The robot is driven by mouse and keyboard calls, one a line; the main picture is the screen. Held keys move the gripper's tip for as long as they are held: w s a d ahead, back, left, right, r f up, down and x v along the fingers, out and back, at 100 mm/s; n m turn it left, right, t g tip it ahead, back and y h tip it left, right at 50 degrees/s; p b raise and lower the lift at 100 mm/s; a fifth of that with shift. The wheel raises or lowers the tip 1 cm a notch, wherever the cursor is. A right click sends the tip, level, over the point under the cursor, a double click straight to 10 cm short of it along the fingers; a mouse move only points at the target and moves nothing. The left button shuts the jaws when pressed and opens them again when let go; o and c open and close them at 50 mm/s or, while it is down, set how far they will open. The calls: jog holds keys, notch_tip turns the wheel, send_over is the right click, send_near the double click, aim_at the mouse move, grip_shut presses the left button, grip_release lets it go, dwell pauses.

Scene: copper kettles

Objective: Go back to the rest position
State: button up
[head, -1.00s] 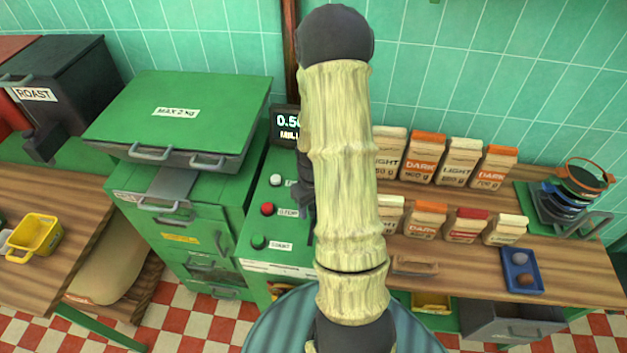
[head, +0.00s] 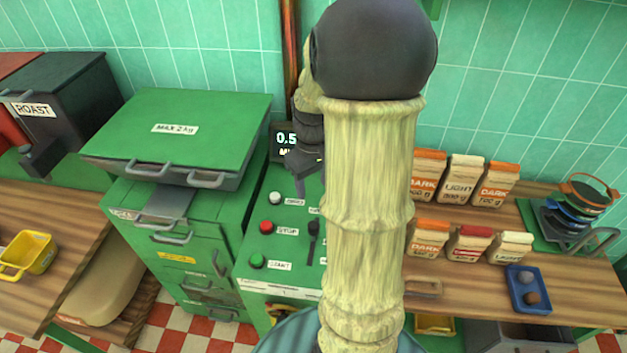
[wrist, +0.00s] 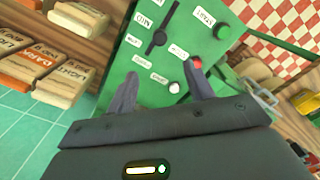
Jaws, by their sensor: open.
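My gripper (head: 300,182) shows beside my raised arm in the head view, in front of the green control panel (head: 283,243) near its top. In the wrist view my gripper (wrist: 160,76) has its two fingers spread with nothing between them, and the panel (wrist: 230,28) lies beyond. Whether the fingers touch the panel cannot be told. My arm hides part of the shelf.
A green mill with a flat lid (head: 190,130) stands left of the panel. Coffee bags (head: 463,180) line the wooden shelf at right, with a blue tray (head: 528,290) and stacked sieves (head: 575,208). A yellow bin (head: 28,253) sits on the left bench.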

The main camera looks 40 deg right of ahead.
jog(key=shift+s+r, duration=0.15)
jog(key=shift+r, duration=0.25)
jog(key=s+a+f+t, duration=0.1)
jog(key=s+a, duration=0.1)
jog(key=a, duration=0.6)
jog(key=s+a+f+t, duration=0.1)
jog(key=s+a, duration=0.2)
jog(key=a, duration=0.5)
jog(key=shift+a+t, duration=0.3)
jog(key=shift+s, duration=0.1)
jog(key=c, duration=0.3)
jog(key=shift+c, duration=0.2)
